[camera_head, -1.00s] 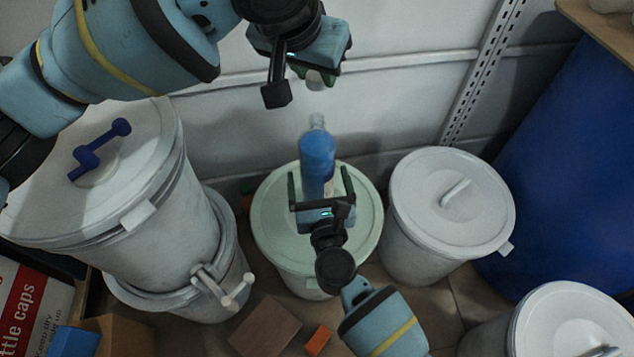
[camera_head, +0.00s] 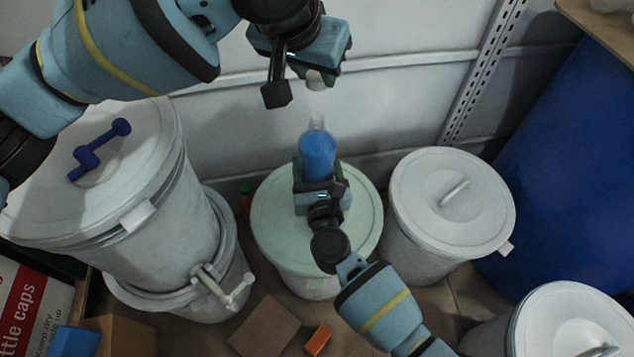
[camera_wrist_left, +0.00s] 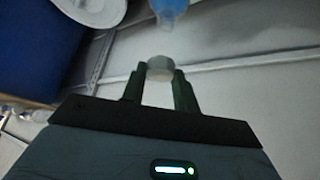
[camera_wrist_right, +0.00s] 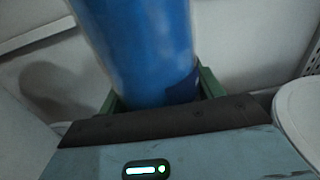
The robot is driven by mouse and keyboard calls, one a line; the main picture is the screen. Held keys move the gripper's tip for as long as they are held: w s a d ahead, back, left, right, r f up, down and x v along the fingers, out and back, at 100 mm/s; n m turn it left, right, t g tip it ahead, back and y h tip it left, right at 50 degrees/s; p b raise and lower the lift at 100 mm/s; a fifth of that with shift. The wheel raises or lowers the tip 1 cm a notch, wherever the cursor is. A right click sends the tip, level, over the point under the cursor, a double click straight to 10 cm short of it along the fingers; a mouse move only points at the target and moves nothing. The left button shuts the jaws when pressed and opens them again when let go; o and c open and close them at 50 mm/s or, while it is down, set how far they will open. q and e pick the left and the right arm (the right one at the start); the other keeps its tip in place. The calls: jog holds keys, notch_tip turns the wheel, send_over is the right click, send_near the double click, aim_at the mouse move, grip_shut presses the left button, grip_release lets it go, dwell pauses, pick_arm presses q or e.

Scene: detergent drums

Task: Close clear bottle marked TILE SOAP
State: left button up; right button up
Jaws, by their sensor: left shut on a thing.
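The clear bottle (camera_head: 317,156) holds blue liquid and stands upright over the pale green drum lid (camera_head: 268,222). Its clear neck shows no cap, and no marking can be read. My right gripper (camera_head: 318,182) has its fingers on both sides of the lower body, seemingly shut on it; the bottle (camera_wrist_right: 145,50) fills the right wrist view between them. My left gripper (camera_head: 306,80) is shut on a small whitish cap (camera_head: 316,80), above and apart from the bottle neck. The cap (camera_wrist_left: 160,68) sits between the fingertips in the left wrist view, with the bottle (camera_wrist_left: 168,8) beyond.
A large white drum (camera_head: 160,215) with a blue handle stands left, a smaller lidded drum (camera_head: 450,205) right, and another lid (camera_head: 575,320) lower right. A big blue barrel (camera_head: 570,170) is at far right. A wall is behind. Wooden and orange blocks (camera_head: 318,340) lie in front.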

jog(key=c, duration=0.6)
pick_arm(q)
send_over(319, 120)
jog(key=s, duration=0.2)
jog(key=shift+a+f, duration=0.25)
jog(key=shift+f, duration=1)
jog(key=shift+a+f, duration=0.2)
jog(key=shift+f, duration=1.05)
jog(key=shift+f, duration=0.1)
jog(key=shift+f, duration=0.8)
jog(key=shift+f, duration=0.6)
jog(key=o, duration=0.7)
pick_arm(e)
jog(key=c, duration=0.5)
pick_arm(q)
jog(key=shift+o, duration=1.1)
pick_arm(e)
jog(key=shift+c, duration=0.2)
